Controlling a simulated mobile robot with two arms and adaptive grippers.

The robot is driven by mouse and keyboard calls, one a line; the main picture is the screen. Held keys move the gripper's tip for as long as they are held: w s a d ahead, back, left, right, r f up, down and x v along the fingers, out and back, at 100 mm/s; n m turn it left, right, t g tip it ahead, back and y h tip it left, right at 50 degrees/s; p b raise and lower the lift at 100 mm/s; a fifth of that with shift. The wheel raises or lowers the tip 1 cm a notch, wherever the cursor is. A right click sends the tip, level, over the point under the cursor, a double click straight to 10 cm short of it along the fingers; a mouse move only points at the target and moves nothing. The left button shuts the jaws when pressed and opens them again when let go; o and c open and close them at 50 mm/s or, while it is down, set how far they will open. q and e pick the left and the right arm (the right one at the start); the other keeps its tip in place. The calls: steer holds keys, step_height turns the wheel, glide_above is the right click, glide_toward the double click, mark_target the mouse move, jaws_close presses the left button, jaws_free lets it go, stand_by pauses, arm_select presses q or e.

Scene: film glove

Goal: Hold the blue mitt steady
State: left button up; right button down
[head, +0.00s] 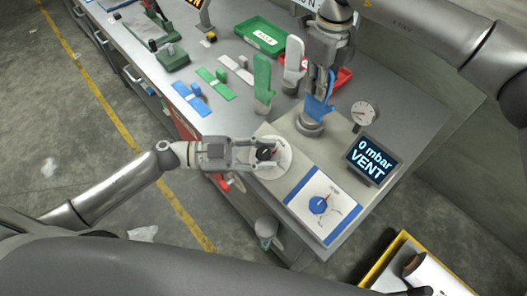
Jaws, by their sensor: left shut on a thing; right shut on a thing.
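The blue mitt (317,108) stands upright on a round grey base (309,127) at the right part of the bench. My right gripper (322,78) comes down from above and is shut on the upper part of the mitt, hiding some of it. My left gripper (268,152) lies low over a white round disc (272,172) in front of the mitt. It is shut on a small dark piece there, mostly hidden by the fingers.
A green mitt (262,80) and a white mitt (293,62) stand close left of the blue one. A gauge (364,114), a display (369,160) reading "0 mbar VENT" and a dial panel (318,208) are right and in front. Green (259,37) and red trays lie behind.

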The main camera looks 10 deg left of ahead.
arm_select(q)
steer(key=m+g+y, duration=0.1)
steer(key=m+g, duration=0.4)
steer(key=shift+w+r, duration=0.1)
steer(key=shift+r, duration=0.05)
steer(key=m+g+y, duration=0.3)
steer(key=m+g, duration=0.1)
steer(key=shift+m+g, duration=0.3)
steer(key=shift+g, duration=0.1)
steer(key=m+g+y, duration=0.2)
steer(key=m+y, duration=0.1)
steer(key=shift+m+g+y, duration=0.7)
steer(key=shift+m+y, duration=1.1)
steer(key=shift+y, duration=0.3)
steer(key=o, duration=1)
